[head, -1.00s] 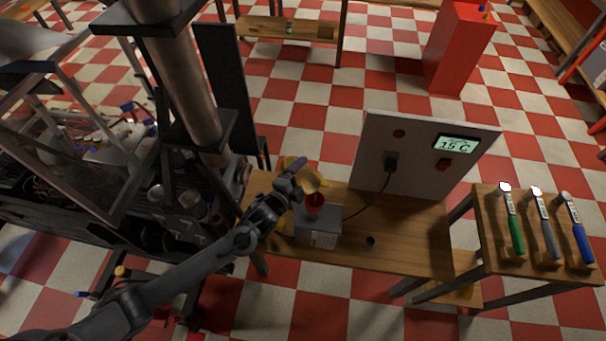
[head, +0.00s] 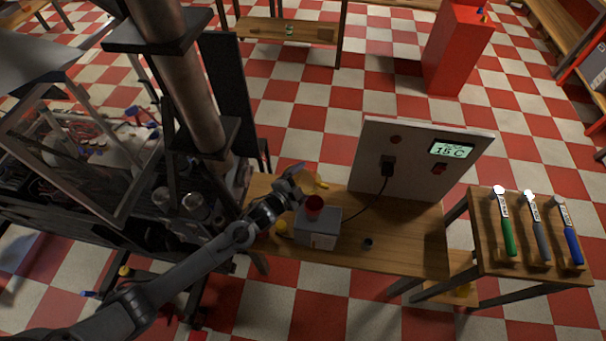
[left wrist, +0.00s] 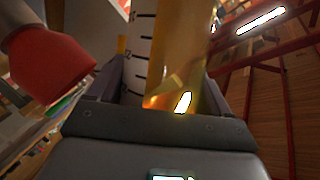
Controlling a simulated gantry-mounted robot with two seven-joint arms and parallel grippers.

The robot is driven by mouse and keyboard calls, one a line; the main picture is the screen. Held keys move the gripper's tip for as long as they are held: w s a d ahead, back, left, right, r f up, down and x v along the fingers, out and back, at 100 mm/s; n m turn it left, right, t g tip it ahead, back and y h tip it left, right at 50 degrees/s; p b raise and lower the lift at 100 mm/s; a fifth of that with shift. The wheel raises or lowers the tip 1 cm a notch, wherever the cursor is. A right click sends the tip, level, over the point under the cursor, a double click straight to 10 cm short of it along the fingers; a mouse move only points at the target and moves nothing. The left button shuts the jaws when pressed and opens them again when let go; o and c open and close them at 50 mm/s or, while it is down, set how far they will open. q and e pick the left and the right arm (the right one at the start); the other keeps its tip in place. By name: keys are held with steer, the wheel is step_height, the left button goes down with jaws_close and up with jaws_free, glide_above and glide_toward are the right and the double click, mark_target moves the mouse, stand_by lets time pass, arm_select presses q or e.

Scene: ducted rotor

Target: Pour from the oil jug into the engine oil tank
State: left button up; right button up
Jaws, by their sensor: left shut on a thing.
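The oil jug (head: 314,182) is yellow and shows behind and above the red funnel in the head view. In the left wrist view the jug (left wrist: 178,65) is amber and see-through, with black scale marks. My left gripper (head: 297,184) is shut on the jug and holds it tilted beside the funnel. The red funnel (head: 314,204) stands on a grey box (head: 316,229), which looks like the engine oil tank. The funnel (left wrist: 48,65) also shows at the left of the wrist view. I cannot tell whether oil is flowing. My right gripper is not in view.
The box stands on a wooden bench (head: 405,250). A white panel (head: 418,168) with a display reading 15 C and a plugged cable stands behind it. A small dark cup (head: 368,243) is right of the box. A dark machine frame fills the left.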

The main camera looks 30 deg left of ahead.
mark_target(316, 173)
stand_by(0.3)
arm_select(q)
steer(key=shift+r, duration=0.25)
steer(key=r+n+p, duration=0.1)
steer(key=r+p, duration=0.1)
steer(key=p, duration=0.2)
steer(key=d+r+n+g+h+p, duration=0.1)
steer(key=r+n+p, duration=0.1)
steer(key=r+p, duration=0.1)
steer(key=r+n+g+h+p, duration=0.1)
steer(key=r+p, duration=0.1)
steer(key=p, duration=0.3)
steer(key=shift+s+d+r+n+p, duration=0.3)
steer(key=shift+s+r+n+p, duration=0.1)
steer(key=shift+s+d+f+n+g+h, duration=0.15)
steer(key=shift+d+f+n+g+h, duration=0.15)
steer(key=shift+f+n, duration=0.25)
steer(key=shift+s+d+f+n+g+h, duration=0.15)
steer(key=shift+d+f+n+g+h, duration=0.1)
steer(key=shift+f+n+h, duration=0.25)
